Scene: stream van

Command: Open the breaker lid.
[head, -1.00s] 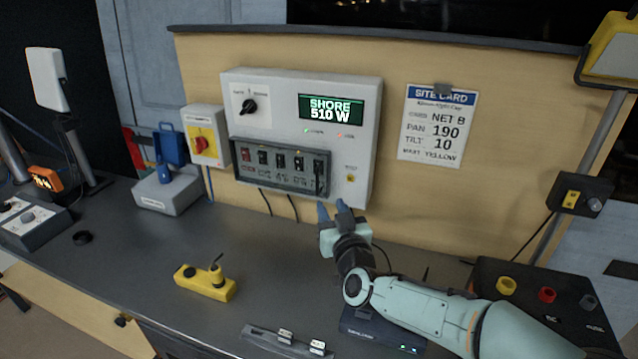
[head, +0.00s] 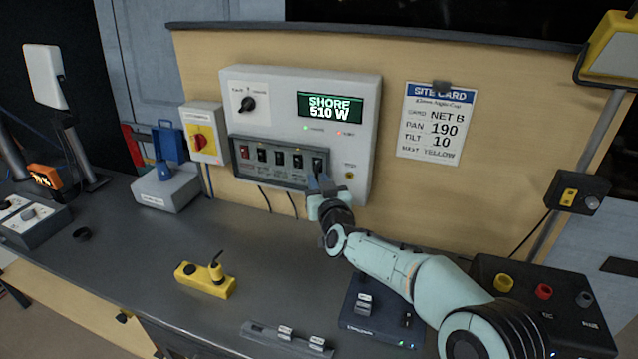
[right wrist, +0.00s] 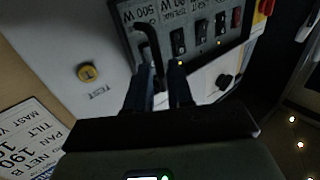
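The breaker lid (head: 281,176) is a dark-framed, see-through cover over a row of breaker switches on the white power panel (head: 285,87). It looks closed. A dark bent handle (right wrist: 152,42) at the lid's right end shows in the right wrist view. My right gripper (head: 322,184) is at the lid's lower right corner in the head view. In the right wrist view, its two dark fingers (right wrist: 163,78) are apart, with the handle's lower end at the gap between their tips. I cannot tell whether they touch it. My left gripper is not in view.
A yellow test button (head: 349,175) sits right of the lid, close to my gripper. A red-and-yellow switch box (head: 204,147) is left of the panel. A yellow handset (head: 206,280) lies on the dark bench (head: 290,250). A site card (head: 437,123) hangs at right.

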